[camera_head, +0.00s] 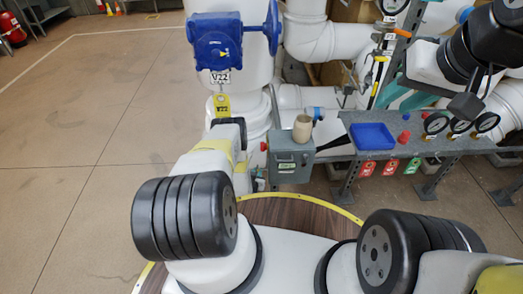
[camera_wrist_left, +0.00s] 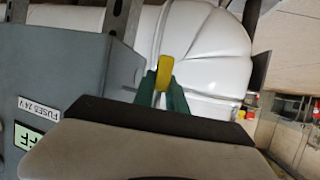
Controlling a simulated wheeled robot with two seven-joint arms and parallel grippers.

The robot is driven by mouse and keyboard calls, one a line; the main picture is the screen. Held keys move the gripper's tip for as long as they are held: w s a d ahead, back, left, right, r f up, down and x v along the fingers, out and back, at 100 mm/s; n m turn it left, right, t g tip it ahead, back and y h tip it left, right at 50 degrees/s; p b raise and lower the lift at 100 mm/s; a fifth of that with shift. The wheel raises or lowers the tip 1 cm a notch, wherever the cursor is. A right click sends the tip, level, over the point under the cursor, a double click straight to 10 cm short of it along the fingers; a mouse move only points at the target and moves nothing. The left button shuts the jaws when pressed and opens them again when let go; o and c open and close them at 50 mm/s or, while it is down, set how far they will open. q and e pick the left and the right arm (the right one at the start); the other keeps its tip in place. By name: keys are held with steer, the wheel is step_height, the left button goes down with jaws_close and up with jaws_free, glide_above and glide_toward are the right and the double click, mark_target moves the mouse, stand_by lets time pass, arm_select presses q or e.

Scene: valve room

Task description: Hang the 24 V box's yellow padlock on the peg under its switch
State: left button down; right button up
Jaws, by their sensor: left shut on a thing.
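My left gripper (camera_wrist_left: 163,84) has green fingers shut on a small yellow piece, seen as the yellow padlock (camera_wrist_left: 165,71). In the head view the grey box (camera_head: 288,160) stands beyond my left arm, and the arm hides most of the left gripper. The padlock's shackle and the peg cannot be made out. My right gripper (camera_head: 466,106) is at the upper right, far from the box; its fingers are too dark to read.
A grey bench (camera_head: 346,153) right of the box carries a blue tray (camera_head: 372,136) and gauges (camera_head: 436,123). Red and green tags hang from its front. A beige cup (camera_head: 303,128) stands on the box. A blue valve (camera_head: 217,40) is behind.

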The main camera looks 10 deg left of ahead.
arm_select(q)
steer(key=d+f, duration=0.2)
steer(key=shift+w+d+f, duration=0.15)
steer(key=shift+w+d, duration=0.15)
stand_by(0.4)
steer(key=shift+d+f, duration=0.1)
steer(key=shift+d, duration=0.05)
stand_by(0.4)
